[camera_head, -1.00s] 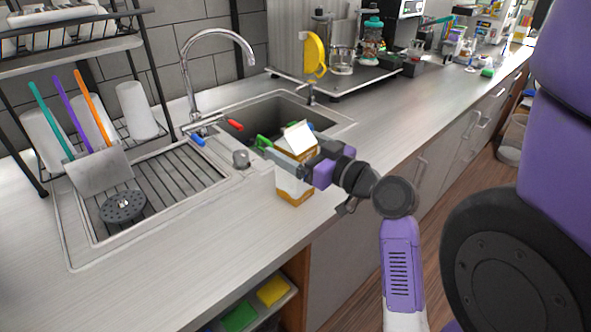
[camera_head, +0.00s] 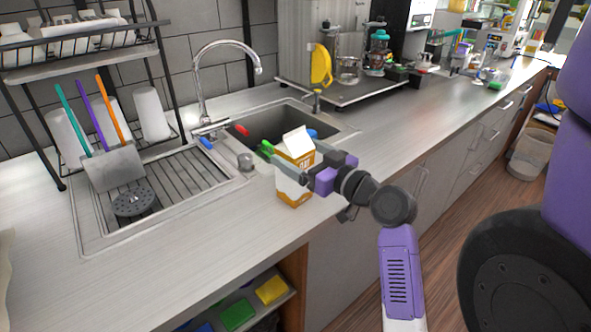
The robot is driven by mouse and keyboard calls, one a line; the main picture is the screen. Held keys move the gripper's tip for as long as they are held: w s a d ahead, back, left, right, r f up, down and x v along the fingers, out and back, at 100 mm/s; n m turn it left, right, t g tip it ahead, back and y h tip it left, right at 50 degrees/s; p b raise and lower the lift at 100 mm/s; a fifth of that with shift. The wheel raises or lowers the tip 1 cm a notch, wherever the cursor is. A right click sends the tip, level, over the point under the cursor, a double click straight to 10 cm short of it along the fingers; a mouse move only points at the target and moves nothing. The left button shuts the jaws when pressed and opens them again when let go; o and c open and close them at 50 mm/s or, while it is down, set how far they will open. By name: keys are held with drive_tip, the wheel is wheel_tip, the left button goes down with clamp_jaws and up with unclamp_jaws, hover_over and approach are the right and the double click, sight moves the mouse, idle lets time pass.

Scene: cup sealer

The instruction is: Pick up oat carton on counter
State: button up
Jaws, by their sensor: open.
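The oat carton (camera_head: 295,144) is white and orange-brown with a gabled top. It stands upright on the counter (camera_head: 225,230) near the front edge, just in front of the sink. My gripper (camera_head: 283,165) is open at mid-height of the carton, coming in from the right. One finger crosses the carton's near face and hides part of it. The other finger is mostly hidden, so I cannot tell whether either finger touches the carton.
The sink (camera_head: 275,122) with a curved faucet (camera_head: 228,43) lies behind the carton. A drainboard (camera_head: 185,175) and a dish rack (camera_head: 90,50) are at left. The counter to the right of my gripper is clear. Coloured items sit on a shelf (camera_head: 290,297) below.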

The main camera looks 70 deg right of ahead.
drive_tip(key=p+x, duration=0.1)
drive_tip(key=x, duration=0.2)
drive_tip(key=shift+w+d+r, duration=0.1)
drive_tip(key=shift+w+d, duration=0.1)
drive_tip(key=shift+d, duration=0.1)
drive_tip(key=shift+w+d+p, duration=0.25)
drive_tip(key=shift+w+p, duration=0.05)
drive_tip(key=shift+w, duration=0.25)
drive_tip(key=c, duration=1.9)
clamp_jaws()
